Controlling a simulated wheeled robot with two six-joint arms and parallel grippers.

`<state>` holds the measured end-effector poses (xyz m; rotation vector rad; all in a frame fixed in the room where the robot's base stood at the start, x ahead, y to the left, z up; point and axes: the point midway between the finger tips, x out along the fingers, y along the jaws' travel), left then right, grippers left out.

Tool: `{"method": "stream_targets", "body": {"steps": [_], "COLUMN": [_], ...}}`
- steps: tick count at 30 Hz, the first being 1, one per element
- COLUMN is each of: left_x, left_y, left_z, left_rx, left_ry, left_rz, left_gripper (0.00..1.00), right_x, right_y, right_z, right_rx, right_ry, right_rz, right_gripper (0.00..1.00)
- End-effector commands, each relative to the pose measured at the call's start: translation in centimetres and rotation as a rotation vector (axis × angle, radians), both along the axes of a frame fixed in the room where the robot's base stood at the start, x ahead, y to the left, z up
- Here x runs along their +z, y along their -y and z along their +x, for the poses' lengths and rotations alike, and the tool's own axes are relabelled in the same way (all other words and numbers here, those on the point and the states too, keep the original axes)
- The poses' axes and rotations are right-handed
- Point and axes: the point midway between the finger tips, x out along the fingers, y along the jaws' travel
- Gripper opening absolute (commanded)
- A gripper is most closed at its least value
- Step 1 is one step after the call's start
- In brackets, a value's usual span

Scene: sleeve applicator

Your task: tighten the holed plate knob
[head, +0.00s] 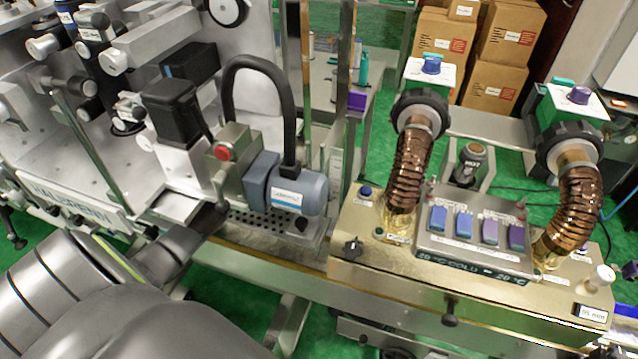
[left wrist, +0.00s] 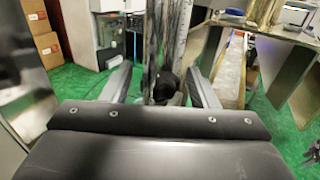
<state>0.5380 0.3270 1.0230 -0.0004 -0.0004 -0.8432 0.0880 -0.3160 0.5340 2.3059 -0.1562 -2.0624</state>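The holed plate (head: 262,221) is a metal strip with rows of small holes, lying flat in the middle of the head view below the blue-grey motor. I cannot tell which knob this is.
The blue-grey motor (head: 288,190) with a thick black hose (head: 262,68) stands right above the plate. A gold box (head: 390,262) with two copper hoses and another black knob (head: 352,247) is to the right. Cardboard boxes (head: 497,80) stand at the back on green floor.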

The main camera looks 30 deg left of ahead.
Motion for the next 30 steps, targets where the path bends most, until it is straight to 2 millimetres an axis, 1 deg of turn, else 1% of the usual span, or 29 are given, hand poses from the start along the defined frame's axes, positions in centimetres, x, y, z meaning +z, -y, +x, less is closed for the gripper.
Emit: {"method": "stream_targets", "body": {"steps": [1, 6, 10, 16, 20, 23, 30], "left_x": [0.0, 0.0, 0.0, -0.1, -0.3, -0.4, -0.6], "left_y": [0.0, 0.0, 0.0, 0.0, 0.0, 0.0, 0.0], "left_z": [0.0, 0.0, 0.0, 0.1, 0.1, 0.2, 0.3], "left_rx": [0.000, 0.000, 0.000, -0.013, -0.053, -0.105, -0.285], "left_ry": [0.000, 0.000, 0.000, 0.002, 0.002, 0.004, 0.005], "left_rz": [0.000, 0.000, 0.000, 0.001, 0.001, 0.002, 0.000], "left_gripper": [0.50, 0.28, 0.11, 0.10, 0.10, 0.10, 0.10], "right_x": [-0.1, -0.2, -0.2, -0.5, -1.4, -2.5, -5.8], "right_y": [-0.5, -1.8, -1.8, -1.3, -1.0, -0.9, -0.8], "right_z": [-0.3, -0.7, -0.7, -0.5, -0.5, -0.4, -0.4], "right_rx": [-0.003, -0.009, -0.010, -0.006, -0.005, -0.005, -0.005], "right_ry": [-0.003, -0.009, -0.008, -0.007, -0.006, -0.006, -0.005], "right_rz": [0.006, 0.024, 0.023, 0.016, 0.013, 0.011, 0.010], "right_gripper": [0.49, 0.49, 0.49, 0.49, 0.49, 0.49, 0.49]}}
